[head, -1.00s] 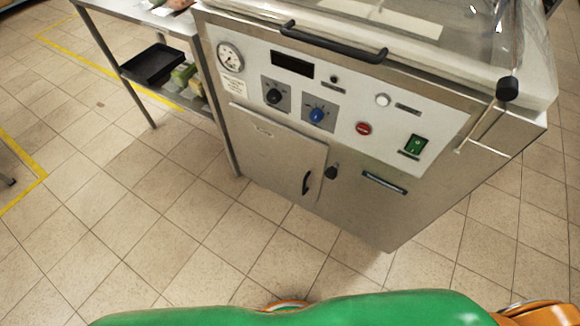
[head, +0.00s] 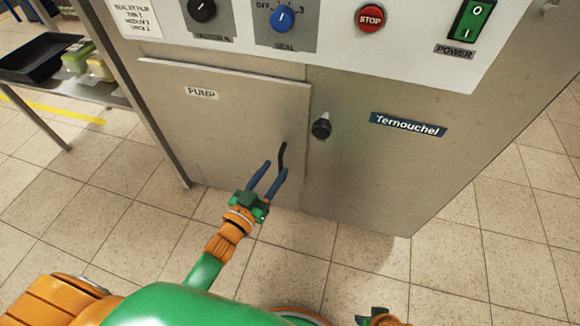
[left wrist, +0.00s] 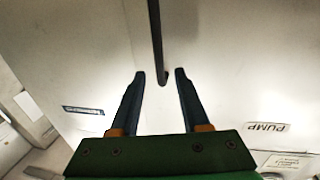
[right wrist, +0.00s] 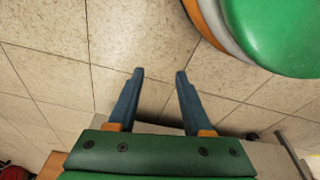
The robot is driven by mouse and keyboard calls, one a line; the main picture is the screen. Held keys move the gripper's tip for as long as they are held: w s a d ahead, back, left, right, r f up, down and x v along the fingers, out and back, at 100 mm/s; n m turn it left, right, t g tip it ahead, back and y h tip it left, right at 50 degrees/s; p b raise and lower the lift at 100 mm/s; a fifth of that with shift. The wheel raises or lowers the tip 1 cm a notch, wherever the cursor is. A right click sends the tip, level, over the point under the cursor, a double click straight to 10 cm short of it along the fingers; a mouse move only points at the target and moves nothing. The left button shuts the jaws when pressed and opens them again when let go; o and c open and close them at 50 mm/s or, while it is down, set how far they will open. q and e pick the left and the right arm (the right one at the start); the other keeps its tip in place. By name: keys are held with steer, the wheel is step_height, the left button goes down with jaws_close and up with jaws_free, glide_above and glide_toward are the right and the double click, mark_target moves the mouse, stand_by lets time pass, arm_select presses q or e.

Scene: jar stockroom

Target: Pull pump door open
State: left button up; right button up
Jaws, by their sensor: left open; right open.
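The pump door (head: 190,125) is the steel panel labelled PUMP at the lower left of the machine front. It looks shut, flush with the cabinet. Its black bar handle (head: 282,155) is near the door's right edge. My left gripper (head: 275,167) is open at the handle's lower part. In the left wrist view the handle (left wrist: 157,40) runs down from the top, its end between the open fingertips (left wrist: 160,72). Whether a finger touches it cannot be told. My right gripper (right wrist: 160,72) is open and empty over floor tiles.
A black knob (head: 321,127) sticks out right of the door. The control panel above has a blue dial (head: 283,18), a red stop button (head: 371,17) and a green power switch (head: 472,20). A steel table with a black tray (head: 38,57) stands left. Tiled floor in front is clear.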

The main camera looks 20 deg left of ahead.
mark_target(280, 162)
arm_select(q)
steer(key=b+x, duration=0.1)
steer(key=x, duration=0.3)
steer(key=shift+f, duration=0.1)
steer(key=shift+w, duration=0.15)
jaws_close()
arm_select(e)
steer(key=r, duration=0.1)
steer(key=w+r, duration=0.1)
steer(key=shift+w+a+r, duration=0.15)
steer(key=shift+w+r, duration=0.15)
steer(key=shift+r, duration=0.05)
stand_by(0.6)
